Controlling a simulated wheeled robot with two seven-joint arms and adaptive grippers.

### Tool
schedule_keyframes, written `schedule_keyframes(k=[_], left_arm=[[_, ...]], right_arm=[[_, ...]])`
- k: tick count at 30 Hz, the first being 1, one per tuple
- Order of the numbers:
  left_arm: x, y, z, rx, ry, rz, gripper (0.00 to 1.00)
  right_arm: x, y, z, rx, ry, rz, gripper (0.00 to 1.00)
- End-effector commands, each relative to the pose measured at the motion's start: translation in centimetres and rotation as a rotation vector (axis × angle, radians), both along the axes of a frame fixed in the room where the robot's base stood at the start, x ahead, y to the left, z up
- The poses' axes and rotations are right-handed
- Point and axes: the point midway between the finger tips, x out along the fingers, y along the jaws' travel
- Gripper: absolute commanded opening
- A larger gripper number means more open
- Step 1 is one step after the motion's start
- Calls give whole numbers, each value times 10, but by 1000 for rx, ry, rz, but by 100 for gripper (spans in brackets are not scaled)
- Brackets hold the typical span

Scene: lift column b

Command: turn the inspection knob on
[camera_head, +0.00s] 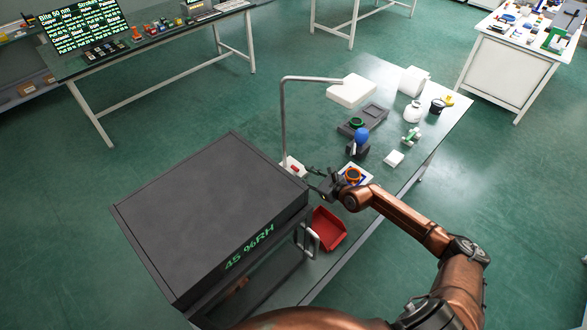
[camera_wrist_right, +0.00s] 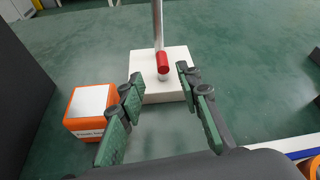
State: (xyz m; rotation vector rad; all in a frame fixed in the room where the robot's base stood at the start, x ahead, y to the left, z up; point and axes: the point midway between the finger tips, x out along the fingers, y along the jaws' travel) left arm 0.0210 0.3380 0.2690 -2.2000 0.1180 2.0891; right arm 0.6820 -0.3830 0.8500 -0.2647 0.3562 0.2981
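The inspection lamp has a white square base (camera_wrist_right: 178,88), a grey post (camera_head: 284,120) and a white head (camera_head: 351,91). Its small red knob (camera_wrist_right: 163,63) sticks up from the base and leans to one side; it also shows in the head view (camera_head: 295,168). My right gripper (camera_wrist_right: 159,74) is open and empty. In the wrist view its fingertips lie to either side of the knob, which appears just ahead of them. No contact shows. In the head view the right gripper (camera_head: 319,188) is just right of and in front of the base. My left gripper is not in view.
A large dark cabinet (camera_head: 210,205) reading 45 %RH stands close left of the gripper. An orange and white box (camera_wrist_right: 90,110) is left of the base. A red bin (camera_head: 328,230) lies in front. Several items, including a blue ball (camera_head: 362,135), stand right on the table.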

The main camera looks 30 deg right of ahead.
Motion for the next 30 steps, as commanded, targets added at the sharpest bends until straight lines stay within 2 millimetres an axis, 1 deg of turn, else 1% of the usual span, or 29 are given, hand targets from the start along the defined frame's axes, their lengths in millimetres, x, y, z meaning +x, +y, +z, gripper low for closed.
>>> schedule_keyframes(k=[1, 3, 7, 12, 15, 21, 25, 30], left_arm=[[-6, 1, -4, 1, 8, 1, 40], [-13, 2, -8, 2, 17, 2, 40], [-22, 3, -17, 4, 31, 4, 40], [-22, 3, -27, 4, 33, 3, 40], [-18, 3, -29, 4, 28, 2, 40], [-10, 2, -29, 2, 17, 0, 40], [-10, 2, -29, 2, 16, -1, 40], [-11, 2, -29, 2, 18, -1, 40]], right_arm=[[5, 0, -4, -1, 0, -3, 32], [13, 0, -9, 2, 0, -8, 32], [31, 3, -17, 4, -1, -11, 32], [50, 8, -26, 5, 1, -11, 32], [57, 10, -28, 4, 0, -10, 32], [61, 13, -27, 6, -1, -8, 32], [61, 13, -26, 7, 0, -8, 32], [61, 13, -27, 7, 0, -8, 20]])
